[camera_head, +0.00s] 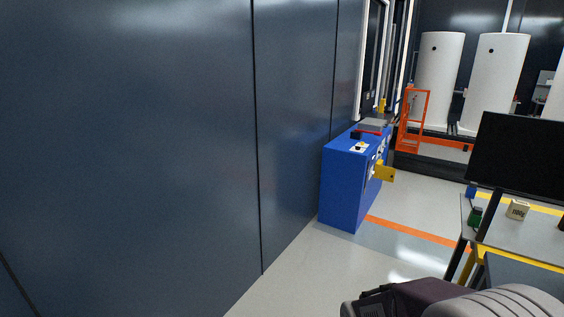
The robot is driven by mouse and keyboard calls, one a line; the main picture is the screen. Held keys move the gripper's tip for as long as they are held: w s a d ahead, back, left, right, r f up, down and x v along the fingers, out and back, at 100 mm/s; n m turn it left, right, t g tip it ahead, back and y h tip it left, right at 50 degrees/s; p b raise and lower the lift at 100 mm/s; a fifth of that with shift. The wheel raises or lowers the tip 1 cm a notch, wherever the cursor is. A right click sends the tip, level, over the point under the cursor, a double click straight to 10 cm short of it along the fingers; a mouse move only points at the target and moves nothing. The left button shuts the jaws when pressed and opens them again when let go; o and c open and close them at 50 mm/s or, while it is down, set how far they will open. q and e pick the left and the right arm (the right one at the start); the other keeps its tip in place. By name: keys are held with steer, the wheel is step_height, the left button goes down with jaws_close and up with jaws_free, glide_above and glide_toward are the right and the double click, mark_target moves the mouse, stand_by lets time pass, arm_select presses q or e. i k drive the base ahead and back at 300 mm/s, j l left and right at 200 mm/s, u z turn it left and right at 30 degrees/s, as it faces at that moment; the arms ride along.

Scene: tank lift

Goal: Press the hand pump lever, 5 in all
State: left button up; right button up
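A blue cabinet (345,185) stands against the dark wall panels, right of centre and some way off. A red bar-shaped part (368,131) lies on its top; I cannot tell for sure whether this is the hand pump lever. A yellow part (384,173) sticks out from the cabinet's right-hand face. Neither gripper's fingers can be made out. A dark and light grey piece at the bottom right looks like part of my own arm.
Dark wall panels (130,150) fill the left. A desk (515,228) with a black monitor (520,150) and a small box (517,209) stands at right. An orange frame (414,120) and white tanks (438,75) are behind. Clear floor (335,265) lies before the cabinet.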

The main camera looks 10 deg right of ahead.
mark_target(379, 134)
steer(key=i+l+z, duration=0.2)
steer(key=i+z, duration=0.65)
steer(key=i, duration=0.15)
steer(key=i+j+z, duration=0.15)
steer(key=i+z, duration=0.25)
steer(key=i+u, duration=0.1)
steer(key=i, duration=0.5)
steer(key=i+l+u, duration=0.1)
steer(key=i, duration=0.5)
steer(key=i+l+u, duration=0.1)
steer(key=i, duration=0.5)
steer(key=i+l, duration=0.2)
steer(key=i, duration=0.4)
steer(key=u, duration=0.05)
